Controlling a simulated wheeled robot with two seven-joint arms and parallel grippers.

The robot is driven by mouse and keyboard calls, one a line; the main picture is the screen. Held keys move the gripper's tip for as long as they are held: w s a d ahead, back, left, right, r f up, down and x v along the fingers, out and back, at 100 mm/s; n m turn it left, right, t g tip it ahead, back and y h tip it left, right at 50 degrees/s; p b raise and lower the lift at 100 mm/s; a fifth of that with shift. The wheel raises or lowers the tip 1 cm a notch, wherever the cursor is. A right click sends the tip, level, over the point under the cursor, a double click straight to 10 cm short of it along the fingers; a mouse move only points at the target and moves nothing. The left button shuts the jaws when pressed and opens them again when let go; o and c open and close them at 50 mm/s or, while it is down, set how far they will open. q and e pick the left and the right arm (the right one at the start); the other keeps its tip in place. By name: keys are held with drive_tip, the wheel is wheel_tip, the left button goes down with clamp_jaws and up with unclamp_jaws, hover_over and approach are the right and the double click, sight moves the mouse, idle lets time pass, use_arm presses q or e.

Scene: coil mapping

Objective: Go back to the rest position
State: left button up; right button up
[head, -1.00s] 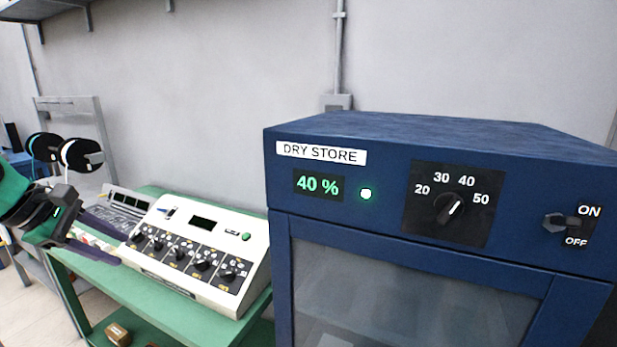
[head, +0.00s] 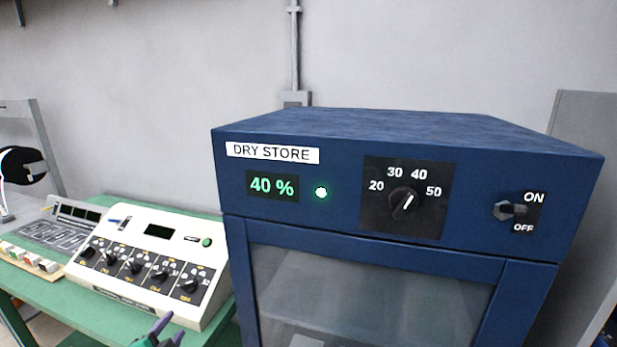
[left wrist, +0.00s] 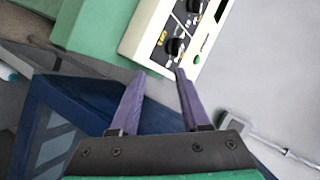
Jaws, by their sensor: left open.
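My left gripper (head: 158,333) shows at the bottom edge of the head view, in front of the white control box; only its tip area is visible. In the left wrist view its two purple fingers (left wrist: 160,72) are apart with nothing between them. A corner of the white control box (left wrist: 150,28) lies beyond the fingertips there. My right gripper is in no view.
A blue dry store cabinet (head: 400,254) fills the right; its display (head: 272,186) reads 40 %, its green lamp is lit. The control box (head: 150,262) with several knobs stands on a green bench (head: 60,297). A black-and-white reel (head: 22,166) is at far left.

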use_arm(q)
drive_tip(key=s+d+f+n+g+h, duration=0.1)
drive_tip(key=s+d+f+n+g, duration=0.2)
drive_tip(key=s+f+n+g, duration=0.5)
drive_tip(key=s+d+f+n+g+h, duration=0.1)
drive_tip(key=s+d+f+n+g, duration=0.3)
drive_tip(key=s, duration=0.8)
wheel_tip(320, 180, down, 27)
drive_tip(key=a+m+t+b, duration=0.1)
drive_tip(key=m+b, duration=0.2)
drive_tip(key=b, duration=0.2)
drive_tip(key=s+a+f+b, duration=0.1)
drive_tip(key=s+f+b, duration=0.1)
drive_tip(key=s+f, duration=0.7)
drive_tip(key=s+a+f+g+b, duration=0.1)
drive_tip(key=s+a+f+b, duration=0.1)
drive_tip(key=s+f, duration=0.7)
wheel_tip(320, 180, down, 4)
drive_tip(key=shift+s+a+r+b, duration=0.15)
drive_tip(key=shift+s+b, duration=0.1)
drive_tip(key=shift+b, duration=0.15)
